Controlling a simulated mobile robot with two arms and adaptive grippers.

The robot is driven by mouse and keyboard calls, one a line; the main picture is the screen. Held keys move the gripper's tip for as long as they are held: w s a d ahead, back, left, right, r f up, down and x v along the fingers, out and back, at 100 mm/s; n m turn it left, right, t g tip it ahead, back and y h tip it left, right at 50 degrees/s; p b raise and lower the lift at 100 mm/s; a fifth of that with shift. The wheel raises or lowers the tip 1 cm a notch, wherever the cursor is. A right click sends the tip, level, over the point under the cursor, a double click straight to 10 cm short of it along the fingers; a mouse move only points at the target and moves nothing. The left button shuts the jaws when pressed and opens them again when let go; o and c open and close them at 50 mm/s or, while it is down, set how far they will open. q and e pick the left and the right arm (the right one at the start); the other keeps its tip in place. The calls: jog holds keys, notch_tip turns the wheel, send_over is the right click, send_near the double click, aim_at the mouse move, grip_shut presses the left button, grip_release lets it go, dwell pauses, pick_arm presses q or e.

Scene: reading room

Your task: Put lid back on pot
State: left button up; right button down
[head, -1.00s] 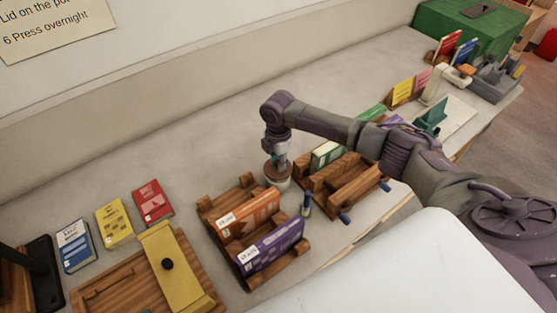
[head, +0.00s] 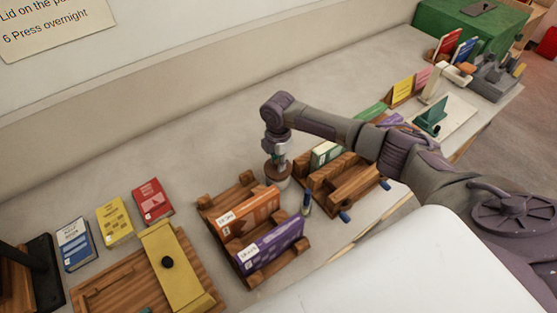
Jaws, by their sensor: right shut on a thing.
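The pot (head: 279,182) is a small pale vessel on the table between the two wooden racks. Its brown lid (head: 277,168) is at the pot's mouth, under my right gripper. My right gripper (head: 277,158) points straight down and is shut on the lid. The lid looks to be on or just at the rim; I cannot tell if it is fully seated. The fingers hide part of the lid. My left gripper is not in view.
A wooden rack (head: 247,190) with an orange and a purple book stands close left of the pot. Another wooden rack (head: 345,190) is close right. The table behind the pot is clear.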

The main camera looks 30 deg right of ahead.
jog(key=shift+f+b, duration=0.5)
jog(key=shift+f, duration=0.5)
dwell(1.2)
jog(key=c, duration=0.9)
grip_release()
notch_tip(320, 180, up, 9)
jog(key=p, duration=0.8)
jog(key=shift+s+f, duration=0.1)
